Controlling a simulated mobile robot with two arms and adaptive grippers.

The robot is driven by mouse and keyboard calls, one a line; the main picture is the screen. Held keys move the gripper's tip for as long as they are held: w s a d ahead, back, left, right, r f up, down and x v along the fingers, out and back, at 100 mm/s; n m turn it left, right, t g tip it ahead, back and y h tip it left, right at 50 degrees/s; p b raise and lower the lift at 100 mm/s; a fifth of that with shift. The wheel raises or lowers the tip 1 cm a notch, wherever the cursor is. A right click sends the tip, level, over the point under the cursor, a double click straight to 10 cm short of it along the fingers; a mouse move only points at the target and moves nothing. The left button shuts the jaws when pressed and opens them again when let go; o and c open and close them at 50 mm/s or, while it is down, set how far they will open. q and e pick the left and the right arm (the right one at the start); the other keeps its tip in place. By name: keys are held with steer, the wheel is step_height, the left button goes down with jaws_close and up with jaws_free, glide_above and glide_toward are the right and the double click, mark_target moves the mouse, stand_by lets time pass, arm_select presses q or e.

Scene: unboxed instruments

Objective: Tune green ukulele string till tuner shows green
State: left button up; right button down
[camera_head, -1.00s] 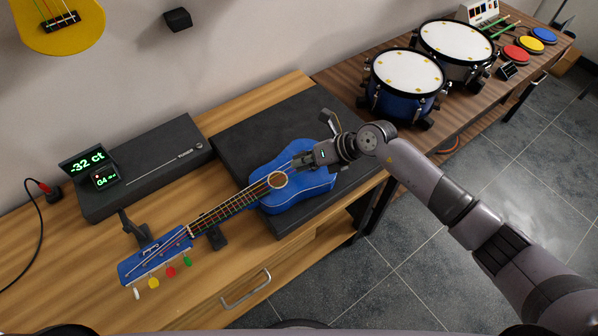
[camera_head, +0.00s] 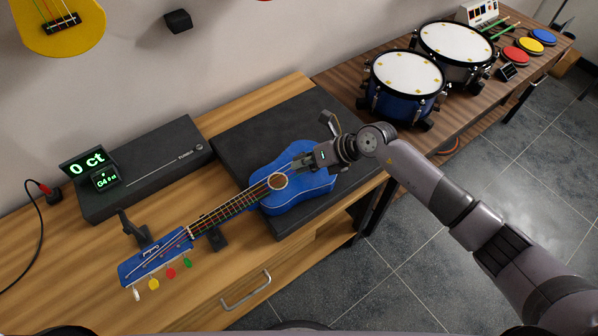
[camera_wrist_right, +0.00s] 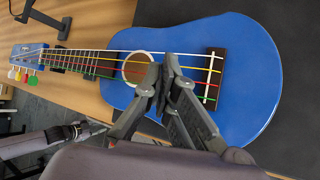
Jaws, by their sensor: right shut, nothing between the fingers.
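The blue ukulele (camera_head: 312,188) lies on the black mat, its neck pointing to the lower left. Its pegs at the headstock are white, yellow, red and green; the green peg (camera_head: 187,263) is nearest the body. The green string (camera_wrist_right: 185,52) runs over the sound hole to the bridge. The tuner display (camera_head: 87,163) reads "0 ct" in green letters, and a small screen (camera_head: 105,179) below it reads G4. My right gripper (camera_head: 298,163) is shut and empty over the strings, between sound hole and bridge. What seems my left arm shows in the wrist view; its gripper's jaws are unclear.
A long black box (camera_head: 150,165) lies behind the neck. A black stand (camera_head: 134,228) is beside the headstock, and a black support (camera_head: 217,239) is under the neck. Drums (camera_head: 404,80) stand on the right table. The bench's front left is clear.

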steer(key=shift+r, duration=0.45)
steer(key=shift+r, duration=0.1)
step_height(320, 180, up, 5)
steer(key=p, duration=0.4)
stand_by(0.5)
